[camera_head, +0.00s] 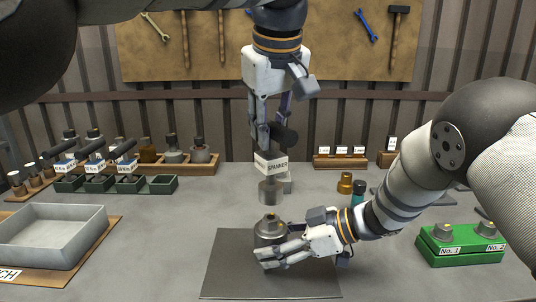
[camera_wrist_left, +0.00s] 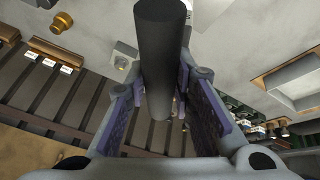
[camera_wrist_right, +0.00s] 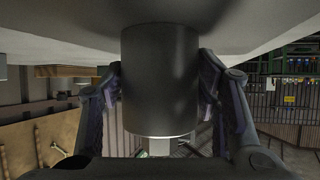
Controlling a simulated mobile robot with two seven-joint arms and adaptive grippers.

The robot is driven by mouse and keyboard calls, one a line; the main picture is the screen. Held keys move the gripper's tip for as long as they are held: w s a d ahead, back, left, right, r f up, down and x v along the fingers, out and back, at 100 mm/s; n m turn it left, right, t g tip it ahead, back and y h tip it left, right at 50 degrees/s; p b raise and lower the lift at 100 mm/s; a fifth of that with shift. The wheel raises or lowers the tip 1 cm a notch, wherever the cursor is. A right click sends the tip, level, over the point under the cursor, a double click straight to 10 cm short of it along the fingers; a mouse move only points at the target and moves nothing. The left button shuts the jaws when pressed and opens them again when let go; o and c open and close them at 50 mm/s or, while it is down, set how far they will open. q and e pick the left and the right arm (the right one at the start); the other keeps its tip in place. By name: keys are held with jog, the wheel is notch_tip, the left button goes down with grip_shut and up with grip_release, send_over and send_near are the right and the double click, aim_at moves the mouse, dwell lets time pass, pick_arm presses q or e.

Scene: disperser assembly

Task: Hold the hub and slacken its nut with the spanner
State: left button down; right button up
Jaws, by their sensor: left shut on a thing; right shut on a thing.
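The hub (camera_head: 268,228), a dark cylinder, stands on the dark mat (camera_head: 230,283). My right gripper (camera_head: 275,250) is shut around it from the side; the right wrist view shows the hub (camera_wrist_right: 160,80) between both pads, with a pale hexagonal nut (camera_wrist_right: 158,147) at its end. My left gripper (camera_head: 268,135) is shut on the spanner's dark handle, which fills the left wrist view's middle (camera_wrist_left: 160,60). A white label (camera_head: 271,166) reads SPANNER, with a steel cylinder (camera_head: 270,191) below it, just above and behind the hub in the picture. I cannot tell whether they touch.
A grey tray (camera_head: 75,250) stands at left. Dark green bins (camera_head: 115,184) and a tool rack (camera_head: 190,164) are behind it. A brass part (camera_head: 345,183) and a teal-topped part (camera_head: 357,195) stand behind my right arm. A green block (camera_head: 460,258) is at right. The mat's front is clear.

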aim_at(269, 151)
pick_arm(q)
jog(key=shift+r+m+h, duration=0.3)
jog(key=shift+r+m, duration=0.05)
jog(key=shift+m, duration=0.15)
notch_tip(269, 151, down, 2)
jog(key=shift+f+m+h, duration=0.15)
jog(key=shift+m+h, duration=0.15)
jog(key=shift+m, duration=0.5)
jog(key=m+h, duration=0.1)
jog(key=m, duration=0.1)
jog(key=f+m+h, duration=0.1)
jog(key=m, duration=0.2)
jog(key=shift+g, duration=0.3)
jog(key=shift+f, duration=0.55)
jog(key=shift+f, duration=1.05)
jog(key=shift+f, duration=0.1)
jog(key=n, duration=0.2)
jog(key=n+y, duration=0.1)
jog(key=n, duration=0.1)
jog(key=shift+t+y, duration=0.3)
jog(key=shift+t, duration=0.1)
